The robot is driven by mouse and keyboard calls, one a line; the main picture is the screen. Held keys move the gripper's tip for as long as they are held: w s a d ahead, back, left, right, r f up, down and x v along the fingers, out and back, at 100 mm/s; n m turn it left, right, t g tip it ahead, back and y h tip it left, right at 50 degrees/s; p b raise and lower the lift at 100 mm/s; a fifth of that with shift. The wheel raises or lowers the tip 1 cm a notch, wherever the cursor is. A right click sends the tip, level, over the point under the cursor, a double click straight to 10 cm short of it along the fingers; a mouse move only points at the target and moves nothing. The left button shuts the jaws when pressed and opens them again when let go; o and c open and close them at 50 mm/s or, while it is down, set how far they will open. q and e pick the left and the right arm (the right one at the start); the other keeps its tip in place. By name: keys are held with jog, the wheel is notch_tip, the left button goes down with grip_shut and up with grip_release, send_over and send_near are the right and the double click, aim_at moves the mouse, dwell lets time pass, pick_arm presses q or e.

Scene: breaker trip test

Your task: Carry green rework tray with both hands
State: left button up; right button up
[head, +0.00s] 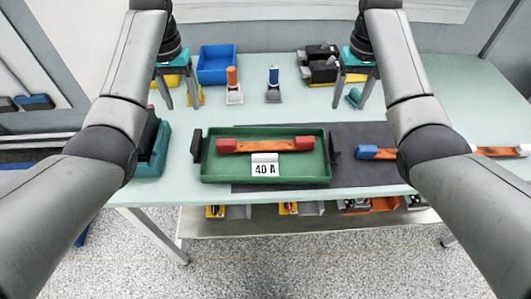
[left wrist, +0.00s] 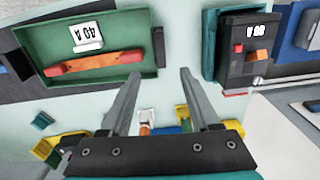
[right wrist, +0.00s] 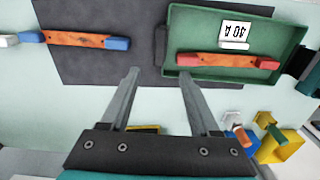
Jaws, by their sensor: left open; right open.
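The green rework tray (head: 222,168) lies flat at the table's front, with a black handle at its left end (head: 197,146) and another at its right end (head: 334,152). It holds an orange bar with red ends (head: 265,145) and a white "40 A" card (head: 265,169). My left gripper (head: 181,104) is open and empty, behind and left of the tray; the left wrist view shows the tray (left wrist: 122,32) ahead, at upper left. My right gripper (head: 352,104) is open and empty, behind and right of it; the right wrist view shows the tray (right wrist: 198,22) at upper right. Neither touches a handle.
A dark mat (head: 348,137) lies partly under the tray, with a blue-ended orange bar (head: 374,154) on its right. A black unit in a teal holder (head: 150,160) stands left of the tray. A blue bin (head: 216,66) and small stands (head: 273,88) are behind.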

aim_at(195, 140)
pick_arm(q)
jog(key=shift+f, duration=0.15)
pick_arm(e)
jog(key=shift+f, duration=0.1)
pick_arm(q)
notch_tip(195, 140, down, 15)
pick_arm(e)
notch_tip(195, 140, down, 15)
jog(key=shift+f, duration=0.1)
pick_arm(q)
jog(key=shift+c, duration=0.3)
pick_arm(e)
jog(key=shift+c, duration=0.3)
pick_arm(q)
grip_shut()
pick_arm(e)
grip_shut()
dwell(0.5)
